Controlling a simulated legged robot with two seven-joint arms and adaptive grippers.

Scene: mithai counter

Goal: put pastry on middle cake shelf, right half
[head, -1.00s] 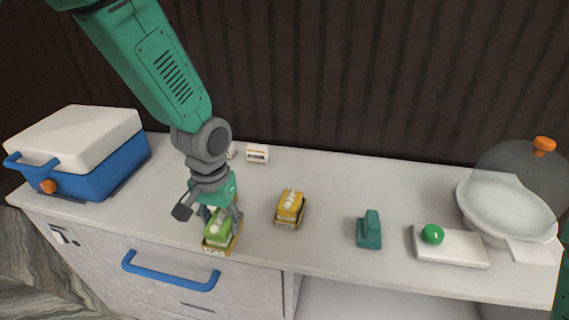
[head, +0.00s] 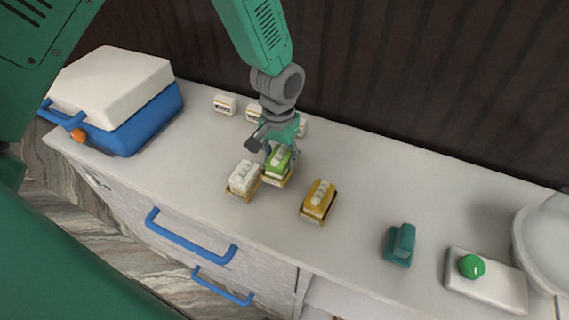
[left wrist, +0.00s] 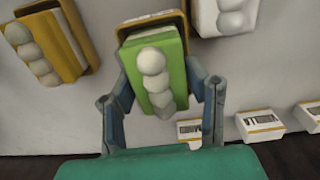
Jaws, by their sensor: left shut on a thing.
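A green pastry (head: 279,158) with white balls on top sits in a gold tray on the counter, between a white pastry (head: 243,178) and a yellow pastry (head: 318,197). My left gripper (head: 277,153) reaches down from above and is shut on the green pastry. In the left wrist view the fingers stand on both sides of the green pastry (left wrist: 155,72), with the white pastry (left wrist: 225,15) and the yellow pastry (left wrist: 45,50) beside it. I cannot tell if the green pastry is clear of the counter. The cake shelf is not recognisable in view. My right gripper is not in view.
Small white label blocks (head: 224,105) stand along the back. A blue box with a white lid (head: 115,105) is at left. A teal block (head: 400,243), a white slab with a green knob (head: 485,280) and a pale dish (head: 545,245) are at right. Blue drawer handles (head: 190,240) show in front.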

